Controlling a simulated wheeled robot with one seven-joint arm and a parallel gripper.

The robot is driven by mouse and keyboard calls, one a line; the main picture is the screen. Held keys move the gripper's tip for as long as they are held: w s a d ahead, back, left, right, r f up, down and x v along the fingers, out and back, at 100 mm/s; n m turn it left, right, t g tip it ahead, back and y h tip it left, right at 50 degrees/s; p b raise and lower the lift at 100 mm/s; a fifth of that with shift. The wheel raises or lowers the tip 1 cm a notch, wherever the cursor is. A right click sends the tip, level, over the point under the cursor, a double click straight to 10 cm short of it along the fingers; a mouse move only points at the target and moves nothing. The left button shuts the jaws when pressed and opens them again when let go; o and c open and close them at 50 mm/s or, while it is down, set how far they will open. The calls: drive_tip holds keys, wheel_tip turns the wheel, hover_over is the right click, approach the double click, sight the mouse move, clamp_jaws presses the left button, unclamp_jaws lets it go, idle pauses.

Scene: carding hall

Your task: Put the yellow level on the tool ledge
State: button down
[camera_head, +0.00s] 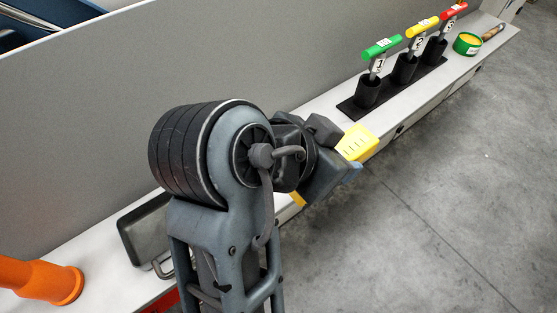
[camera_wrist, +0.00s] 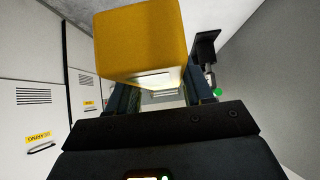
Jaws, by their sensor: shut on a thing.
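The yellow level (camera_head: 357,143) is a yellow block held in my gripper (camera_head: 340,177), over the front side of the ledge. In the wrist view the level (camera_wrist: 142,42) fills the upper middle, with the jaws of my gripper (camera_wrist: 156,95) shut on it. A second small yellow part shows below my wrist in the head view; my gripper hides the middle of the level. The long pale ledge (camera_head: 97,246) runs along the grey wall panel from lower left to upper right. My arm hides part of it. I cannot tell whether the level touches the ledge.
A black holder (camera_head: 352,110) with green, yellow and red numbered handles stands on the ledge. Past it are a green-and-yellow round tin (camera_head: 467,43) and a brown-handled tool (camera_head: 493,32). A dark tray (camera_head: 143,232) and an orange object (camera_head: 42,281) are at left. Grey floor lies in front.

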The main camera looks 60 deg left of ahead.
drive_tip(key=s+a+f, duration=0.1)
drive_tip(key=a, duration=0.1)
drive_tip(key=s+a+f, duration=0.2)
drive_tip(key=a, duration=0.1)
drive_tip(key=s+a+f, duration=0.2)
drive_tip(key=shift+a+f+p, duration=0.2)
drive_tip(key=shift+a+p, duration=0.05)
drive_tip(key=shift+p, duration=0.1)
drive_tip(key=shift+f, duration=2)
drive_tip(key=shift+f, duration=0.1)
drive_tip(key=shift+c, duration=2.3)
unclamp_jaws()
drive_tip(key=shift+r, duration=0.2)
drive_tip(key=v, duration=1.2)
drive_tip(key=shift+b, duration=0.35)
